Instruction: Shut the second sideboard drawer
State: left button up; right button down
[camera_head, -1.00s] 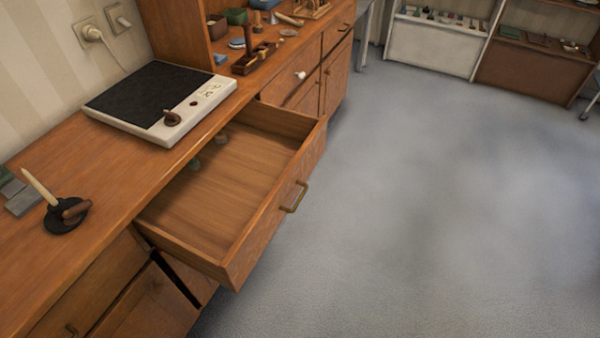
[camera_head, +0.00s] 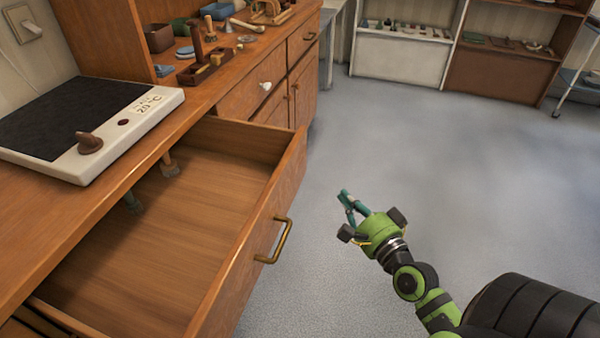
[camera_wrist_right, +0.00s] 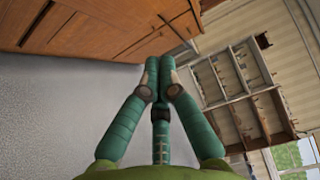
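The sideboard drawer (camera_head: 289,192) stands pulled out below the worktop, its front well away from the cabinet. It has a brass bar handle (camera_head: 274,242) on the front, and its wooden floor is mostly bare. Two small objects, partly hidden by the worktop, show at its back. My right gripper (camera_head: 346,206) is over the grey floor, to the right of the drawer front and apart from the handle. In the right wrist view its teal fingers (camera_wrist_right: 160,64) come together at the tips with nothing between them. My left gripper is not in view.
A hot plate (camera_head: 75,125) with a brown knob sits on the sideboard top (camera_head: 50,220). A dark wooden tray (camera_head: 205,68) and small items stand behind it. Further closed drawers lie beyond. White and brown shelves (camera_head: 400,60) stand at the back. The floor between is clear.

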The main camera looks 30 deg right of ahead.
send_near(301, 160)
jog(key=w+d, duration=0.3)
jog(key=shift+w+a+p, duration=0.5)
jog(key=shift+w+a, duration=0.45)
jog(key=shift+w, duration=0.1)
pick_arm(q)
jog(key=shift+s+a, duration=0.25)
pick_arm(e)
jog(key=shift+w+a+f, duration=0.1)
jog(key=shift+w+a, duration=0.05)
jog(key=shift+w, duration=0.05)
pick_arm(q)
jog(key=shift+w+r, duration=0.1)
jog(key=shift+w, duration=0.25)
pick_arm(e)
jog(key=shift+w, duration=0.1)
